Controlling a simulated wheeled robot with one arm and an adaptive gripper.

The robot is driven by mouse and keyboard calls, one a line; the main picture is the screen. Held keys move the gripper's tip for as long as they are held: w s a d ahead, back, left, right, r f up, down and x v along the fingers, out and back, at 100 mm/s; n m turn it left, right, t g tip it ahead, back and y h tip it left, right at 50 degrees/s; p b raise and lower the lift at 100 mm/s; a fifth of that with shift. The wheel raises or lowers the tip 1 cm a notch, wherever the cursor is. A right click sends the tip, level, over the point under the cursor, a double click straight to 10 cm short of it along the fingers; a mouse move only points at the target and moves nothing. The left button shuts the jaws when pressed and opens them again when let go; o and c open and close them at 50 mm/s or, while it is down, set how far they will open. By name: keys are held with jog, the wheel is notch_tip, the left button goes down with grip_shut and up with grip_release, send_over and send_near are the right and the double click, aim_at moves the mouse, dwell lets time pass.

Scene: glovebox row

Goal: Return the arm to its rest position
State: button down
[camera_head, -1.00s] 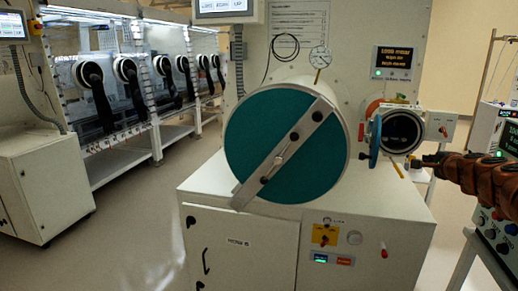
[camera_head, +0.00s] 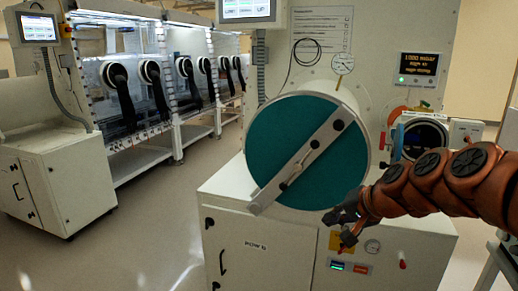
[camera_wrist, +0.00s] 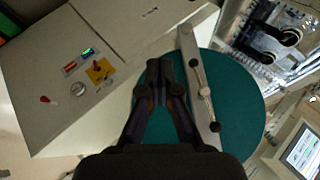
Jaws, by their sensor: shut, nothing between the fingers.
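My arm reaches in from the right edge of the head view, in orange-brown segments. My gripper (camera_head: 345,217) is in front of the cabinet's lower right, near the bottom edge of the large round teal door (camera_head: 290,150). In the wrist view my gripper (camera_wrist: 160,64) has its fingers together, with nothing between them. The teal door (camera_wrist: 240,115) lies beyond the fingers there, with its grey bar (camera_wrist: 200,90) just to their right. From these views I cannot tell the exact gap between gripper and door.
The small round port (camera_head: 425,140) stands open at the right, partly behind my arm. A control panel with a yellow plate (camera_wrist: 99,70) and red knobs is on the cabinet front. Glovebox benches (camera_head: 150,100) line the left. Floor (camera_head: 150,230) is clear at lower left.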

jog(key=s+a+f+n+g+h, duration=0.1)
jog(key=s+a+f+n+g, duration=0.15)
jog(key=s, duration=0.45)
jog(key=s+a+f+n+g, duration=0.15)
jog(key=s+f, duration=0.25)
jog(key=s, duration=0.4)
jog(key=s+d+f+n+g+h+p, duration=0.1)
jog(key=s+d+f+g+h, duration=0.1)
jog(key=s, duration=0.7)
jog(key=s+d+f+n+g+h+p, duration=0.1)
jog(key=s+d+f+g+h, duration=0.1)
jog(key=s, duration=0.8)
jog(key=shift+s+d+f+g, duration=0.3)
jog(key=shift+d+f+g, duration=0.25)
jog(key=shift+g, duration=0.15)
jog(key=shift+w, duration=0.1)
